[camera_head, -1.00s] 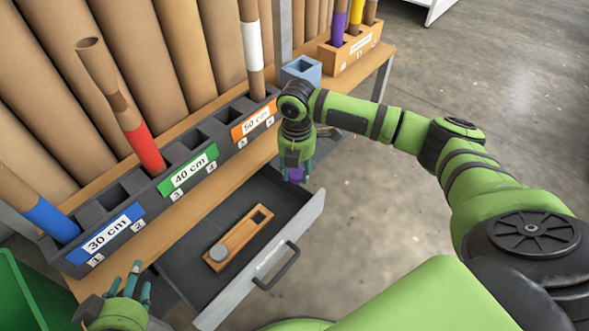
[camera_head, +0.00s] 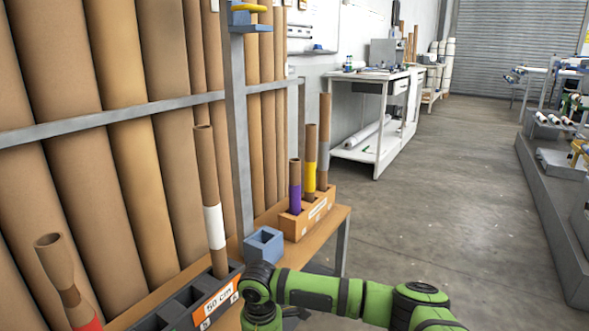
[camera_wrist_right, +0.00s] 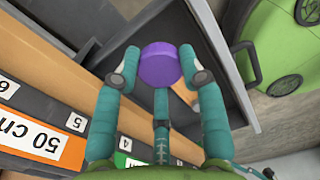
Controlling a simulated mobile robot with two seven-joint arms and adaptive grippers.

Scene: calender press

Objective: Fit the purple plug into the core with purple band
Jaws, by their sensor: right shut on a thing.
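The purple plug (camera_wrist_right: 160,64) is a round disc between the fingertips of my right gripper (camera_wrist_right: 160,75) in the right wrist view. The gripper is shut on it, above the dark open drawer. The core with purple band (camera_head: 295,180) stands upright in the wooden block (camera_head: 320,211) in the head view. It is the shortest of the cores there and its top end is open. The right arm enters at the bottom of the head view, and the hand is cut off below. My left gripper is out of view.
A core with yellow band (camera_head: 310,155) stands just beside the purple one, and a taller core with grey band (camera_head: 324,145) behind. A blue-grey square holder (camera_head: 263,247) sits nearer. A white-banded core (camera_head: 210,190) stands in the dark rack (camera_head: 187,297).

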